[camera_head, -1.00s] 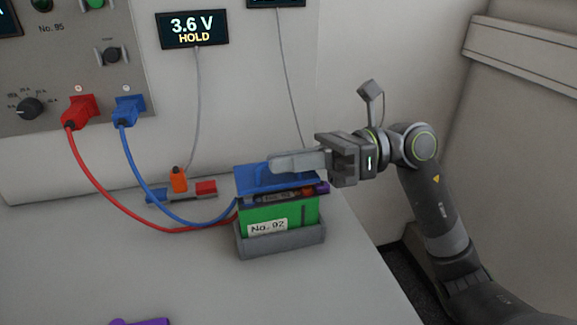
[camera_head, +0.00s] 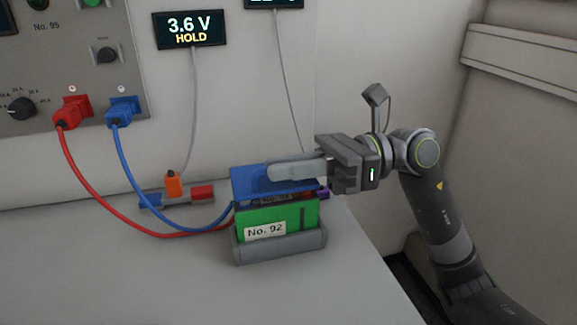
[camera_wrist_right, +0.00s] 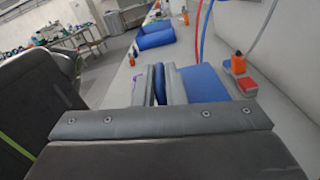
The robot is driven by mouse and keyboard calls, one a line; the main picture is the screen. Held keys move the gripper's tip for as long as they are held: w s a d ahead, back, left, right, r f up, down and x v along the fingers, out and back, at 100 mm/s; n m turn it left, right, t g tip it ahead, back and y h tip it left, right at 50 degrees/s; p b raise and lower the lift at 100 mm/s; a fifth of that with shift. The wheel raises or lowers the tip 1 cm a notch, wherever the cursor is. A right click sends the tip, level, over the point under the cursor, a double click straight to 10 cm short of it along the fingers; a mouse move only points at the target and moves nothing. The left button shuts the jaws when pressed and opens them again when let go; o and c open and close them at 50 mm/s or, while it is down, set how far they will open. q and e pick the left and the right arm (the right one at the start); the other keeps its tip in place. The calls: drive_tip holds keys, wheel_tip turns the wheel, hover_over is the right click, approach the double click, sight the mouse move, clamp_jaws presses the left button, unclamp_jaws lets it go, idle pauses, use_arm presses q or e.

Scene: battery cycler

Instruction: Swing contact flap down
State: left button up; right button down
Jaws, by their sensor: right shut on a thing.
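The blue contact flap (camera_head: 245,188) sits over the green battery block (camera_head: 313,218) labelled No. 92, in the head view. The block stands upright in a grey holder (camera_head: 280,250). The flap is tilted, with a narrow dark gap between it and the block. My right gripper (camera_head: 280,172) reaches in from the right and is shut on the flap at its upper part. The right wrist view shows the grey fingers (camera_wrist_right: 160,86) with the blue flap (camera_wrist_right: 204,84) beside and between them. The fingers hide part of the flap. My left gripper is out of view.
Red (camera_head: 95,212) and blue (camera_head: 127,165) cables run from the wall panel (camera_head: 65,60) to the block's left side. A small orange, blue and red piece (camera_head: 173,185) lies behind left. A purple part (camera_head: 323,192) shows at the block's right. The front table is clear.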

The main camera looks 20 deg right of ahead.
drive_tip(key=shift+s+f, duration=0.1)
drive_tip(key=shift+f, duration=0.05)
drive_tip(key=c, duration=1.5)
unclamp_jaws()
drive_tip(key=shift+d, duration=0.1)
drive_tip(key=shift+d, duration=0.5)
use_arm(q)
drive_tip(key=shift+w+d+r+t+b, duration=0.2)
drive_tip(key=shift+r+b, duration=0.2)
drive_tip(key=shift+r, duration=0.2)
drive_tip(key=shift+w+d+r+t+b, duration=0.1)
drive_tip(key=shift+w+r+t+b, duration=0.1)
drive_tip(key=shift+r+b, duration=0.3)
use_arm(e)
drive_tip(key=d, duration=1.6)
drive_tip(key=shift+d, duration=0.15)
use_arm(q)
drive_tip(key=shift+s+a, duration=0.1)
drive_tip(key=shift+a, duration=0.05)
